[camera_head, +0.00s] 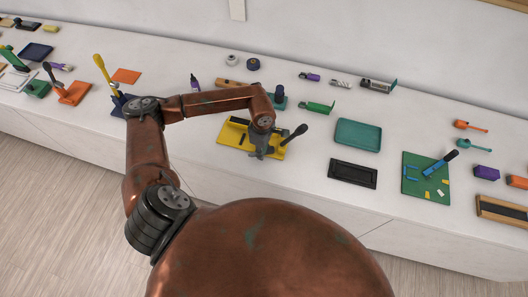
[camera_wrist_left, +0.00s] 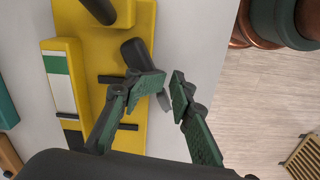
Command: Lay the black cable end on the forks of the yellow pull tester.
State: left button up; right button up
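The yellow pull tester (camera_head: 232,134) lies on the white counter, with a dark lever (camera_head: 296,132) at its right end. In the left wrist view the yellow tester (camera_wrist_left: 148,20) carries a white and green strip and short black bars. A dark rounded piece with a grey end (camera_wrist_left: 134,50), probably the black cable end, lies over the tester's edge, partly hidden by one finger. My left gripper (camera_head: 260,154) is over the tester's front edge. Its green-padded fingertips (camera_wrist_left: 169,82) are apart, with the grey end showing beyond the gap. I cannot tell whether they touch it. My right gripper is out of view.
A teal tray (camera_head: 358,135) and a black tray (camera_head: 352,174) stand right of the tester. A green board (camera_head: 412,184) lies farther right. A blue holder with a yellow handle (camera_head: 104,72) stands left.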

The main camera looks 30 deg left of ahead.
pick_arm(q)
jog(key=shift+o, duration=1.3)
notch_tip(320, 180, up, 12)
